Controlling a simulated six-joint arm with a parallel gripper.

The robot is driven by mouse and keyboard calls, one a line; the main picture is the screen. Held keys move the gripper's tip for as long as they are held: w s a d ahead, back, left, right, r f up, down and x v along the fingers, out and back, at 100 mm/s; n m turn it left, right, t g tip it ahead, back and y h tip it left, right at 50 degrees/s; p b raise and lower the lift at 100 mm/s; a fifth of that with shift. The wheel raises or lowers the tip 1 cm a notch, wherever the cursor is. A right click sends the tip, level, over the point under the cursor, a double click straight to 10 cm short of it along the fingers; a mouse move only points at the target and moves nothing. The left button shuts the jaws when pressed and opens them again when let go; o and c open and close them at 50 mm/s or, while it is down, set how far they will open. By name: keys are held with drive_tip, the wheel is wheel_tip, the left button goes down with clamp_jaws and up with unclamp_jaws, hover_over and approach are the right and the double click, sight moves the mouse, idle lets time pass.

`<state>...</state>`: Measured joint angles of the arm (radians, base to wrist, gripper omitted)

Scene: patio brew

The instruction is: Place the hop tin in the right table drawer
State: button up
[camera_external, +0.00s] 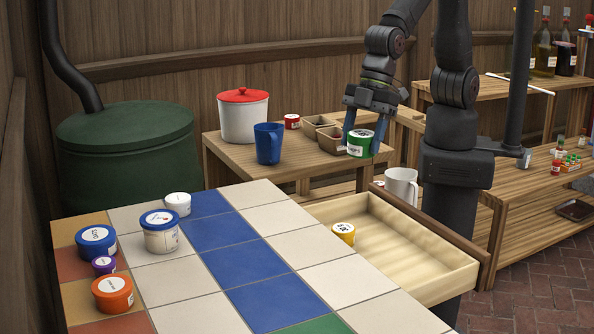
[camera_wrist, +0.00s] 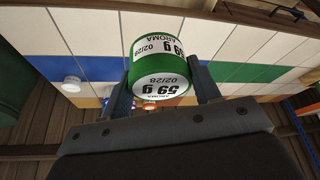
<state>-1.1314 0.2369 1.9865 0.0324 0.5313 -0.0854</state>
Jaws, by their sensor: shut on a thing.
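The hop tin appears to be the green tin with a white lid label (camera_external: 360,143). In the wrist view the green tin (camera_wrist: 160,68) shows a label reading "59 g AROMA". My gripper (camera_external: 362,150) is shut on it and holds it in the air. The two fingers of my gripper (camera_wrist: 163,92) lie on either side of the tin. The table drawer (camera_external: 455,272) is pulled open at the right of the tiled table. A yellow tin (camera_external: 344,233) stands inside the drawer at its left. The held tin appears higher than the drawer, toward its far side.
The tiled table (camera_external: 285,250) carries several tubs at its left, including a white and blue tub (camera_external: 160,236) and an orange tub (camera_external: 112,293). A white mug (camera_external: 402,187) stands behind the drawer. A wooden bench (camera_external: 270,178) holds a blue mug (camera_external: 268,143) and a red-lidded pot (camera_external: 243,118). The drawer's middle is clear.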

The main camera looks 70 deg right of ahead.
drive_tip(key=s+d+f, duration=0.2)
drive_tip(key=s+d, duration=0.3)
drive_tip(key=d, duration=0.3)
hover_over(408, 286)
drive_tip(key=d, duration=0.2)
drive_tip(key=f, duration=2.4)
drive_tip(key=shift+s+a, duration=0.2)
drive_tip(key=shift+s, duration=0.1)
drive_tip(key=shift+f, duration=2.05)
drive_tip(key=o, duration=0.6)
drive_tip(key=shift+f, duration=0.15)
drive_tip(key=shift+c, duration=0.2)
drive_tip(key=o, duration=0.4)
drive_tip(key=shift+o, duration=0.2)
